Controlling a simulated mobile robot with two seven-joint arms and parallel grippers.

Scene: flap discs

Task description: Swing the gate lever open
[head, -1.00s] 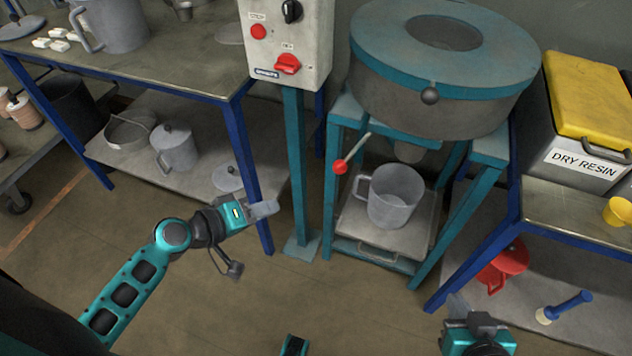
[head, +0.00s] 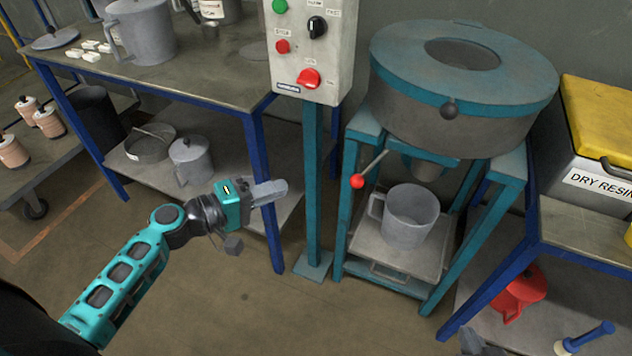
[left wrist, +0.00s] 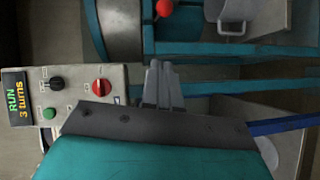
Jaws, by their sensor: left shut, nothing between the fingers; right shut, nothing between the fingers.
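The gate lever is a thin metal rod with a red ball knob (head: 357,181), slanting down to the left from under the round teal-and-grey mixer (head: 455,85). Its red knob (left wrist: 165,8) also shows at the top of the left wrist view. A grey jug (head: 408,218) stands on the plate below the mixer's outlet. My left gripper (head: 270,191) is shut and empty, to the left of the lever and apart from it; its fingers (left wrist: 163,85) point toward the machine in the left wrist view. My right gripper (head: 472,342) is shut, barely in view at the bottom edge.
A control box (head: 312,50) on a teal post stands between my left gripper and the mixer stand. A display beside it (left wrist: 15,97) reads "RUN 3 turns". A workbench (head: 215,85) is at left, a resin bin (head: 600,140) at right. Open floor lies in front.

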